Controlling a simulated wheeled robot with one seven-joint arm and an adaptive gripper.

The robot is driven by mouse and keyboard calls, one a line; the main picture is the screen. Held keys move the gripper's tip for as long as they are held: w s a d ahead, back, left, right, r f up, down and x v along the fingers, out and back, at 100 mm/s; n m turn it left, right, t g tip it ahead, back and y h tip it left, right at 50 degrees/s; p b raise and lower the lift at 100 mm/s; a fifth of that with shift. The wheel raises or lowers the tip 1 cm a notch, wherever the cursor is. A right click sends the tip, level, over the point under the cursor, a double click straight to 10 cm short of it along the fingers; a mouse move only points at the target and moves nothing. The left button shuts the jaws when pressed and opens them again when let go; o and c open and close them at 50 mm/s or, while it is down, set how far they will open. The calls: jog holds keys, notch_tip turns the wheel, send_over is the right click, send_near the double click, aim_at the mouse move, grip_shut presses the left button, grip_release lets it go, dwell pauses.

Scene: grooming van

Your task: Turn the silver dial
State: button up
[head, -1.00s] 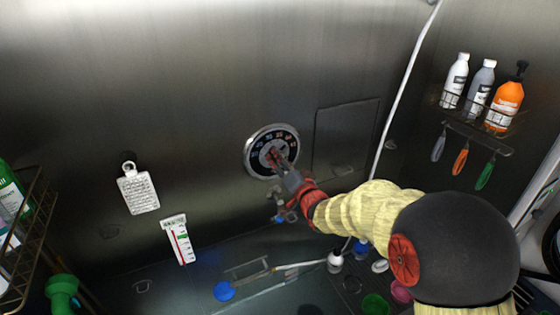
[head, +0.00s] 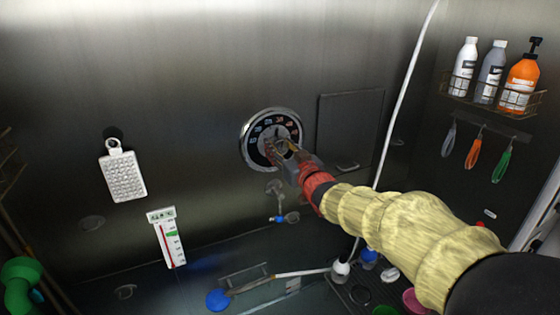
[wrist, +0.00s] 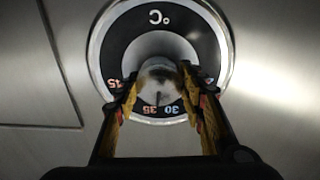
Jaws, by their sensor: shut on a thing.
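The silver dial (head: 258,141) is a round chrome-rimmed control with a black number ring, set in the steel wall. In the wrist view its ring (wrist: 195,42) carries a °C mark at the top and numbers such as 30 and 35 near the bottom. My gripper (head: 280,148) reaches it from the lower right. In the wrist view my gripper (wrist: 159,85) has one finger on each side of the central silver knob (wrist: 159,72) and is shut on it. The fingers cover parts of the number ring.
A wall panel (head: 350,130) is right of the dial, with a white hose (head: 408,85) beyond it. A bottle rack (head: 490,98) hangs at right. A thermometer (head: 167,240) and a white brush-like pad (head: 122,176) hang at left. The wall around the dial is mostly clear.

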jog(key=n+b, duration=0.4)
jog(key=b, duration=0.1)
jog(key=shift+f+n, duration=0.25)
jog(key=shift+n, duration=0.15)
jog(key=n+b, duration=0.3)
jog(key=shift+n, duration=0.4)
jog(key=n+b, duration=0.3)
jog(key=n, duration=0.1)
jog(key=shift+a+n, duration=0.1)
jog(key=shift+n, duration=0.2)
jog(key=shift+n+y+b, duration=0.3)
jog(key=shift+n+b, duration=0.9)
jog(key=shift+n, duration=0.6)
jog(key=o, duration=1.2)
jog(key=shift+r, duration=0.1)
